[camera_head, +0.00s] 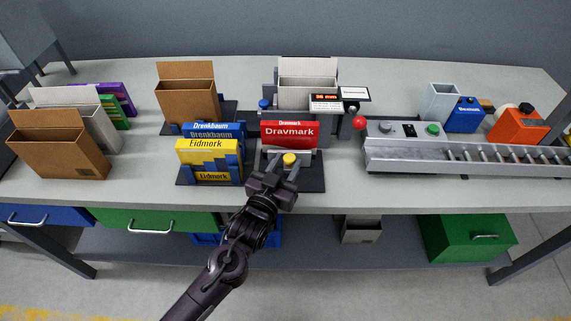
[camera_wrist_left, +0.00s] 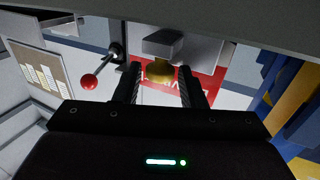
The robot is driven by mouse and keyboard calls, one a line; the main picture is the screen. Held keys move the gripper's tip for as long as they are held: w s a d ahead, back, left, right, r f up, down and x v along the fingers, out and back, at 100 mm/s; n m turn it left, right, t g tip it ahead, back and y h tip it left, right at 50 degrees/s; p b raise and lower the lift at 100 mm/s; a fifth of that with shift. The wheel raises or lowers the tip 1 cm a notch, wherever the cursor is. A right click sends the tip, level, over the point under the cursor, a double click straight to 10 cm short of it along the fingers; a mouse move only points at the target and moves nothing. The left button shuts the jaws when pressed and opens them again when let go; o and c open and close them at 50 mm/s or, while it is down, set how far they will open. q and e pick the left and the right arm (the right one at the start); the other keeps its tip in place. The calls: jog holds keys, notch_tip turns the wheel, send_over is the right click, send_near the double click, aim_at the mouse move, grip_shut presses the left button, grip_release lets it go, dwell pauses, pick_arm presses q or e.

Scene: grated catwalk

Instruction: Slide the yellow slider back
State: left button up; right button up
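The yellow slider knob (camera_head: 289,159) sits at the front of a dark fixture, just before a red Dravmark box (camera_head: 290,134). In the left wrist view the yellow knob (camera_wrist_left: 161,72) hangs from a grey block, between my fingertips. My left gripper (camera_head: 279,167) reaches in from the front with its fingers apart, one on each side of the knob. In the left wrist view the left gripper (camera_wrist_left: 158,82) is open, with a gap beside the knob. The slider's track is mostly hidden by the gripper. My right gripper does not show.
Yellow Eidmark boxes (camera_head: 208,154) stand in a blue holder close on the left. A red ball lever (camera_head: 359,123) and a grey roller conveyor (camera_head: 460,157) are on the right. A grey bin (camera_head: 307,82) stands behind. Bare bench top lies in front of the conveyor.

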pick_arm(q)
jog(key=c, duration=0.7)
jog(key=shift+s+p, duration=0.4)
jog(key=shift+p, duration=0.05)
jog(key=shift+s, duration=0.2)
jog(key=shift+f, duration=0.1)
jog(key=o, duration=0.7)
jog(key=shift+s, duration=0.1)
jog(key=b+v, duration=0.1)
jog(key=v, duration=0.6)
jog(key=shift+s+a+b, duration=0.15)
jog(key=shift+s+b, duration=0.15)
jog(key=shift+s, duration=0.05)
